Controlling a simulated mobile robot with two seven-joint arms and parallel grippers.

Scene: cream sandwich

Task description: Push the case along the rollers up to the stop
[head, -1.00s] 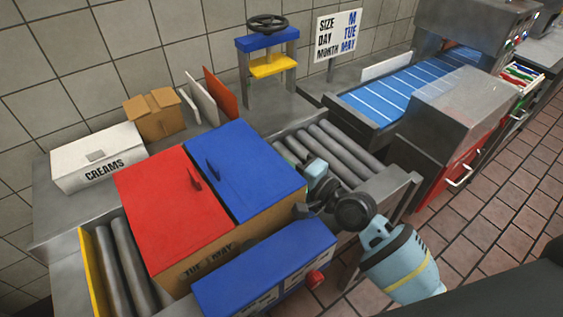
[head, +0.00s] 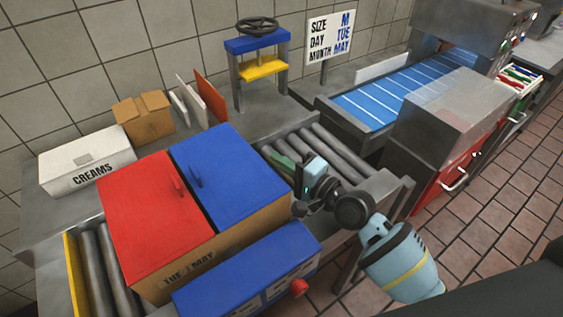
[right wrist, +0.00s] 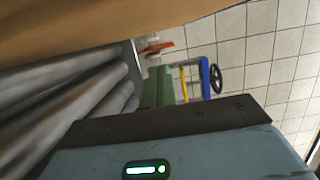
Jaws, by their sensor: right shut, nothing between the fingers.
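The case (head: 226,236) is a cardboard box with a red lid flap and a blue lid flap, standing on the grey rollers (head: 108,270). A yellow plate (head: 75,272) stands upright across the left end of the rollers; bare rollers show between it and the case. My right gripper (head: 304,184) is shut and empty, beside the case's right end; whether it touches is unclear. In the right wrist view, the case's brown side (right wrist: 90,32) fills the top, with rollers (right wrist: 60,100) at left. My left gripper is not in view.
A blue box with a red knob (head: 250,268) stands along the near side of the case. Behind are a CREAMS box (head: 88,165), a small carton (head: 145,118) and a press (head: 258,65). A blue belt (head: 395,90) lies beyond the rollers' right end.

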